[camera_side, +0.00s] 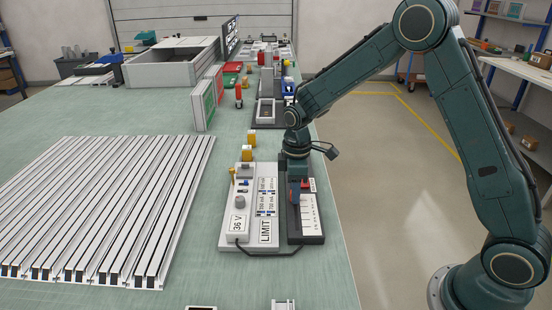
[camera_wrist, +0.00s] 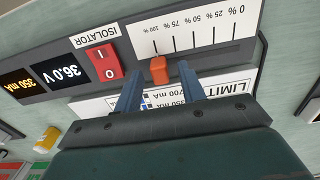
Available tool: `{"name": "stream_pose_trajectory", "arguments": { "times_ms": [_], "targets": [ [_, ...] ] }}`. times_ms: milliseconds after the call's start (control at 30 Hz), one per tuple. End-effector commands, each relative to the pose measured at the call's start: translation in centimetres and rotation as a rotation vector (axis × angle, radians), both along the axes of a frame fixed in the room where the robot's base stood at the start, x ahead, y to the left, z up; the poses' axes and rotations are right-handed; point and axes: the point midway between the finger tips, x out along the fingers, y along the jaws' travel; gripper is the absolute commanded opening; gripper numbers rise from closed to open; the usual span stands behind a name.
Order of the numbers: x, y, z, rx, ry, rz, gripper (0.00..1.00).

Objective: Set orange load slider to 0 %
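The orange load slider (camera_wrist: 160,71) shows in the wrist view beneath the 100 % mark, at the left end of the white scale (camera_wrist: 195,28). The 0 % mark is at the scale's right end. My gripper (camera_wrist: 160,74) is open, with a blue finger on each side of the slider and a visible gap to each. In the side view my gripper (camera_side: 296,200) points down over the dark panel (camera_side: 310,238), which carries the scale. The slider is hidden there behind my gripper.
Beside the scale are a red isolator switch (camera_wrist: 104,64) and a display reading 36.0 V (camera_wrist: 57,74). A pale LIMIT panel (camera_side: 248,243) lies left of the dark panel, joined by a black cable. Ribbed metal rails (camera_side: 110,205) lie farther left. The table's right edge is close.

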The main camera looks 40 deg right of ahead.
Motion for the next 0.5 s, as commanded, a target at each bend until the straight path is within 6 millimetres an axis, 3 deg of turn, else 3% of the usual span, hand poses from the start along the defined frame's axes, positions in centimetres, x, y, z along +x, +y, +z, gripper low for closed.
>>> {"name": "stream_pose_trajectory", "arguments": {
  "times_ms": [467, 500],
  "targets": [
    [0.00, 0.00, -1.09, 0.000, 0.000, 0.000, 0.40],
    [0.00, 0.00, -1.09, 0.000, 0.000, 0.000, 0.34]
  ]
}}
